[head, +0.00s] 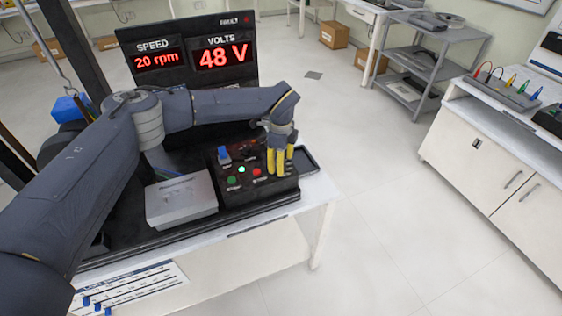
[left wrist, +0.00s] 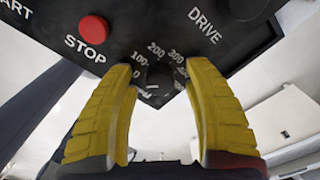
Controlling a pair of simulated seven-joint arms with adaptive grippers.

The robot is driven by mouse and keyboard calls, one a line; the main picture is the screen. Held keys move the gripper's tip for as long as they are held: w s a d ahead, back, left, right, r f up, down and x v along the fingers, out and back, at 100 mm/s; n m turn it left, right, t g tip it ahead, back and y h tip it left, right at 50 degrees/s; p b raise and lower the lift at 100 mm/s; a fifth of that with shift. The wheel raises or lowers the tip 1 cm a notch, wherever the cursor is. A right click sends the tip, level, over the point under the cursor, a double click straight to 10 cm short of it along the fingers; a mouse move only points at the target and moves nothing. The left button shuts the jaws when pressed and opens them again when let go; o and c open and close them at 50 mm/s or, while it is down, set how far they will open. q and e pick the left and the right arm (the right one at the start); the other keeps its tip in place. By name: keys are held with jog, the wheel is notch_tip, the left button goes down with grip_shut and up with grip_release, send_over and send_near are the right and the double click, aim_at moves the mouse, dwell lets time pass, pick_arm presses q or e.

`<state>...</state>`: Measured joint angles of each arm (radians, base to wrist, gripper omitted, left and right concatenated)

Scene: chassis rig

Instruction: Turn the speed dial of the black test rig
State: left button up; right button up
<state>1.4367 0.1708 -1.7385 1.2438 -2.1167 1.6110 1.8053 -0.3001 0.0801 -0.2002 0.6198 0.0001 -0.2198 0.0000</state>
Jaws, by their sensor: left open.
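The black test rig's control panel (head: 232,196) sits on the bench in the head view. The speed dial (left wrist: 160,80) is a small black knob in the left wrist view, ringed by a white scale with numbers such as 0, 100 and 200. My left gripper (head: 280,172) is over the panel's right end with yellow fingers pointing down. In the left wrist view the open fingers (left wrist: 160,75) stand on both sides of the dial, with a gap visible around it. The dial is hidden in the head view. The display (head: 188,55) reads 20 rpm and 48 V.
The red STOP button (left wrist: 93,29) is close to the left finger. A green button (head: 232,180) and a blue switch (head: 223,155) are further left on the panel. A grey box (head: 181,200) stands beside it. The floor right of the bench is clear.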

pick_arm(q)
jog(key=shift+r, duration=0.1)
notch_tip(320, 180, up, 12)
dwell(0.5)
dwell(0.4)
